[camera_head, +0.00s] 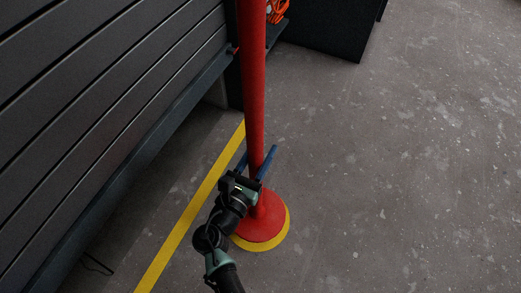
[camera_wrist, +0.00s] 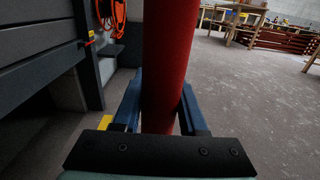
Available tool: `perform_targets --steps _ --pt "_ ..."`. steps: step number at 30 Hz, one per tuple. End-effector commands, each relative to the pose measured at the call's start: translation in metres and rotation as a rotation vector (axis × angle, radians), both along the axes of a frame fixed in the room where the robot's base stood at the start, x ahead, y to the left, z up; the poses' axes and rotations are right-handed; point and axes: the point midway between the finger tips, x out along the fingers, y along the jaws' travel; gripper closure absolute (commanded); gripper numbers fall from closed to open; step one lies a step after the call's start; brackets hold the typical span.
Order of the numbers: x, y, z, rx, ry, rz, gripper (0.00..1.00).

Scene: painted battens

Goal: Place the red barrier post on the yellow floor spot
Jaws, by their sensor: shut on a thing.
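The red barrier post (camera_head: 254,90) stands upright with its round red base (camera_head: 264,222) over the yellow floor spot (camera_head: 287,228). A rim of the yellow spot shows at the front and right of the base; the rest of the spot is hidden. My gripper (camera_head: 259,162) is around the lower part of the post, with a blue finger on each side. In the wrist view the red post (camera_wrist: 168,60) stands between my gripper's blue fingers (camera_wrist: 160,105). Whether the base touches the floor all round is hard to tell.
A dark slatted wall (camera_head: 100,100) runs along the left, with a yellow floor line (camera_head: 190,213) beside it. A dark cabinet (camera_head: 325,25) stands at the back. An orange coil (camera_wrist: 111,15) hangs behind the post. The floor on the right is clear; wooden tables (camera_wrist: 245,22) stand far off.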

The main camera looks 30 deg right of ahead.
Motion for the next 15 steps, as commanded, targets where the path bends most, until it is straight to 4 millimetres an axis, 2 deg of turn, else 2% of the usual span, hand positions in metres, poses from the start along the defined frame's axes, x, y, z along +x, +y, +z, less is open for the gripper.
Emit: perform_targets --steps 2,8,15 --pt "0.002 0.0 -0.01 -0.006 -0.009 0.0 1.0" --pt "0.002 0.0 -0.018 -0.006 -0.011 0.0 1.0" --pt "0.002 0.0 -0.047 -0.005 -0.009 0.0 1.0"
